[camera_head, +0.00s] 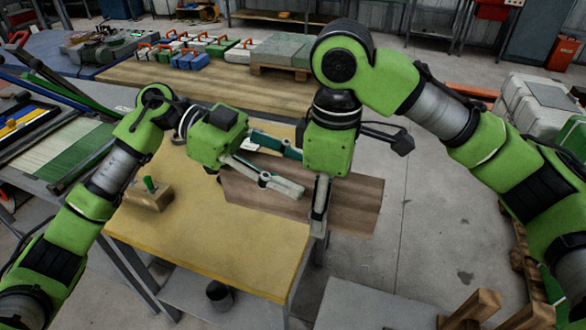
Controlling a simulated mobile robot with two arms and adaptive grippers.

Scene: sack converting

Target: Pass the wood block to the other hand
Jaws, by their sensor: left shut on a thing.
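The wood block (355,200) is a flat brown board with visible grain, held above the right side of the yellow-topped table (205,248) and reaching past its right edge. My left gripper (292,170) comes in from the left and is shut on the block, its long fingers pointing right. My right gripper (319,215) hangs from above, with one finger pointing down in front of the block's middle. Its other finger is hidden, so whether it grips the block cannot be told.
A small wooden piece with a green handle (149,194) sits on the table's left part. A long wooden bench (200,82) behind holds several coloured cases and a grey stack (281,52). A dark cup (219,294) stands below the table.

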